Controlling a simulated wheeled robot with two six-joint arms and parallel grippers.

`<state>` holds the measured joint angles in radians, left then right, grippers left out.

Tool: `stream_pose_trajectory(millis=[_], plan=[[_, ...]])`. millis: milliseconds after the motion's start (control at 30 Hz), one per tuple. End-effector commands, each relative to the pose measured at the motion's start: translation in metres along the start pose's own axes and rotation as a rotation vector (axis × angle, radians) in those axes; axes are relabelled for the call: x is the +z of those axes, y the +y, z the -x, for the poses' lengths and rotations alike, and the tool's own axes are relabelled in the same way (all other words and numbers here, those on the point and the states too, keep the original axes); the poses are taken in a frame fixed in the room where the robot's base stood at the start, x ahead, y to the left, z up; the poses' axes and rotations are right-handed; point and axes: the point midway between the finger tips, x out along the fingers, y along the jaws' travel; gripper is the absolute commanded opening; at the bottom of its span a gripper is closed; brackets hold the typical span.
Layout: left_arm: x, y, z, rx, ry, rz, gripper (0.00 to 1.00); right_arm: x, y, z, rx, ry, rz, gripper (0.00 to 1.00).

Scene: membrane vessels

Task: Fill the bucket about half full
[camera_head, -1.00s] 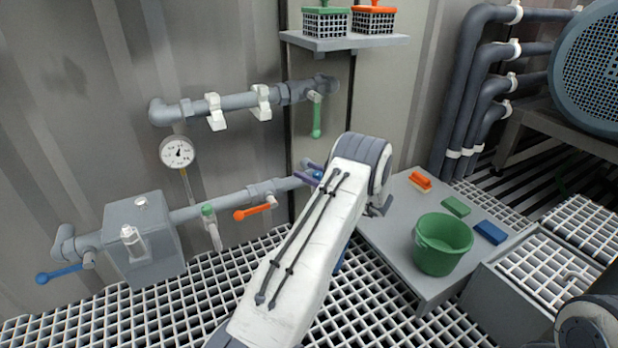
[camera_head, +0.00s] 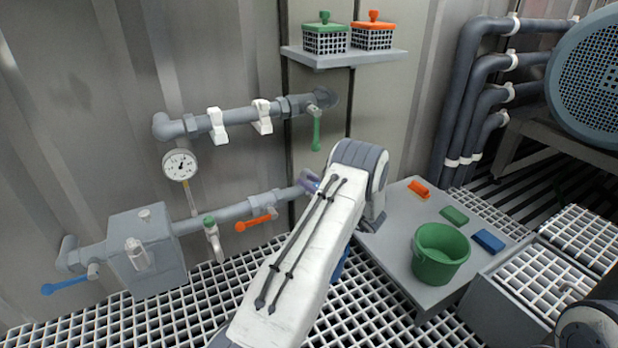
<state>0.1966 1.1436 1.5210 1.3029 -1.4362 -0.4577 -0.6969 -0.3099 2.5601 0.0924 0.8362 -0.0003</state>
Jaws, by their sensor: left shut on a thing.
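The green bucket (camera_head: 440,255) stands upright on a low grey table (camera_head: 395,250) at the right. Its inside shows plain green, and I see no clear water in it. My right gripper is out of view.
An orange brush (camera_head: 419,189), a green block (camera_head: 454,215) and a blue block (camera_head: 488,240) lie near the bucket. The pipes bear orange (camera_head: 255,223), blue (camera_head: 64,286) and green (camera_head: 316,133) valve levers. A gauge (camera_head: 180,164) hangs between them. A grated box stands right of the table.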

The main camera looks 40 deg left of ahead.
Motion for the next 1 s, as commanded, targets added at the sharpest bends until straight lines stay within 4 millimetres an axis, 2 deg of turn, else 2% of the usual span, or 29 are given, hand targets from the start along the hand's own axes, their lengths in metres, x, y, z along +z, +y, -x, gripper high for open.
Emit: stream_pose_trajectory(millis=[33,400,700,1000], plan=[[-0.006,-0.001,0.001,0.034,-0.005,-0.009,0.0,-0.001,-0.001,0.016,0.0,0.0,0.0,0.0],[-0.004,0.009,0.003,0.37,-0.008,-0.009,0.0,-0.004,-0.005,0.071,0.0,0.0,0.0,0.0],[-0.001,0.016,0.006,0.631,-0.008,-0.004,0.0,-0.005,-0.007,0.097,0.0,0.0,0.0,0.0],[0.001,0.021,0.01,0.811,-0.007,-0.002,0.0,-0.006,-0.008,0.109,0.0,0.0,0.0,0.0]])
